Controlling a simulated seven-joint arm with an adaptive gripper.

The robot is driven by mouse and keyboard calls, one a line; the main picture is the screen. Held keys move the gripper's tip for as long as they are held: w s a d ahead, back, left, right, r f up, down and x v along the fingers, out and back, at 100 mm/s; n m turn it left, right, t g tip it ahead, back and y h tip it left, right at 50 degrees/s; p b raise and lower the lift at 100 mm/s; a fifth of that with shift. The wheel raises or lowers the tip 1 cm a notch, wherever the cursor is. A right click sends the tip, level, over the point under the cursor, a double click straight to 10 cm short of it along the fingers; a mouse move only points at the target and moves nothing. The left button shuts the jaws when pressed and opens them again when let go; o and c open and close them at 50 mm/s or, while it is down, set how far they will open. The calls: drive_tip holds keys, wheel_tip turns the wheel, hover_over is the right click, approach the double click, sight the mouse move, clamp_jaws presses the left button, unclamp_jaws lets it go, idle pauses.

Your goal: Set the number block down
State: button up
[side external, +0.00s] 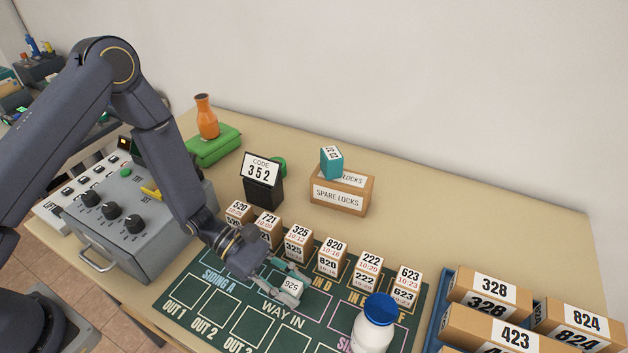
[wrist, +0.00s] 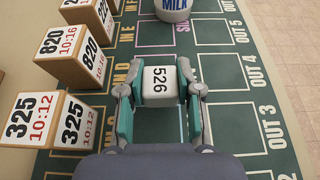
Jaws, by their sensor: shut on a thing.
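A small white number block (side external: 289,289) is between the fingers of my gripper (side external: 284,281), over the middle of the dark green mat (side external: 250,325) near the printed WAY IN. In the wrist view the block (wrist: 159,86) reads 526, with the number turned sideways. The teal-sided fingers (wrist: 160,95) are shut on its two sides. I cannot tell whether its underside touches the mat. A row of several numbered tan blocks stands along the mat's far edge, among them 325 (side external: 298,243) and 820 (side external: 331,258).
A blue-capped milk bottle (side external: 374,325) stands on the mat to the right. A blue tray (side external: 437,310) with large numbered boxes is at the far right. A code sign reading 352 (side external: 262,170) and a spare locks box (side external: 340,198) stand behind. The OUT squares in front look empty.

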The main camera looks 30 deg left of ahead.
sight(292, 284)
drive_tip(key=shift+r, duration=0.15)
wheel_tip(292, 284, up, 9)
drive_tip(key=shift+w, duration=0.15)
drive_tip(key=w+d+r, duration=0.4)
drive_tip(key=w+d, duration=0.2)
drive_tip(key=w, duration=0.2)
drive_tip(key=w+d+f, duration=0.2)
drive_tip(key=w+f, duration=0.1)
drive_tip(key=w+d+f, duration=0.3)
drive_tip(key=w, duration=0.1)
drive_tip(key=w+d+f, duration=0.2)
drive_tip(key=w+f, duration=0.1)
drive_tip(key=shift+w+d, duration=0.15)
drive_tip(key=shift+d, duration=0.05)
drive_tip(key=shift+w+d+f, duration=0.3)
drive_tip(key=shift+w+f, duration=0.2)
drive_tip(key=shift+f, duration=1.7)
drive_tip(key=shift+f, duration=0.15)
